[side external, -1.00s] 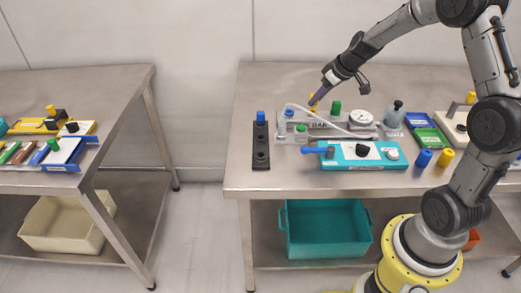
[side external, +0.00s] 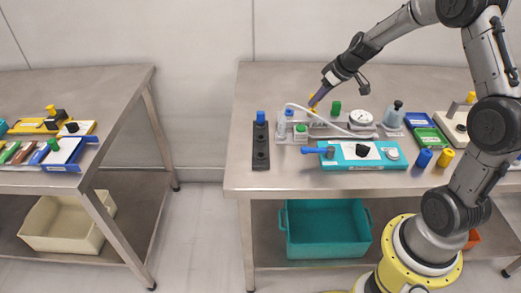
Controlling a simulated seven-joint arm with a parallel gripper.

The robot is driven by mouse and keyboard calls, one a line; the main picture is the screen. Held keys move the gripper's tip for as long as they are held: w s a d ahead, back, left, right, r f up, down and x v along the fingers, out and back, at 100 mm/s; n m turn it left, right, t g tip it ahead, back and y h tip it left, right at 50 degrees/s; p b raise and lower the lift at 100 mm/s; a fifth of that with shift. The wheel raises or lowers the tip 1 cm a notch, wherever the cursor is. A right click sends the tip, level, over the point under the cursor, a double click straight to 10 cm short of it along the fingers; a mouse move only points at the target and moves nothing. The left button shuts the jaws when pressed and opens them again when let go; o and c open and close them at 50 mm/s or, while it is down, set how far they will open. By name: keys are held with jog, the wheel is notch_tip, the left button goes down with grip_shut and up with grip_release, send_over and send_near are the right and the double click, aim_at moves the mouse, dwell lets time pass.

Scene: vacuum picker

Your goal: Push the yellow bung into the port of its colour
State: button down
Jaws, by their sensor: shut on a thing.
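My gripper (side external: 317,97) reaches down from the upper right over the back of the right table. It is shut on the yellow bung (side external: 312,99), a small yellow piece at its tip, held at the back of a pale, clear-looking fixture (side external: 316,128). A blue piece (side external: 289,113) and green pieces, one at the front (side external: 301,128) and one behind (side external: 336,106), show at this fixture. The ports are too small to make out, and I cannot tell whether the bung touches one.
A white hose and a round gauge (side external: 360,118) are right of the gripper. A teal unit (side external: 375,163) lies in front, a black rack (side external: 261,158) to the left. Loose blue and yellow cylinders (side external: 444,158), trays and a bottle (side external: 396,110) stand right. Free table lies behind.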

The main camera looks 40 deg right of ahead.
jog(key=shift+f, duration=1.2)
dwell(0.9)
jog(key=shift+c, duration=2.2)
grip_release()
jog(key=v, duration=0.6)
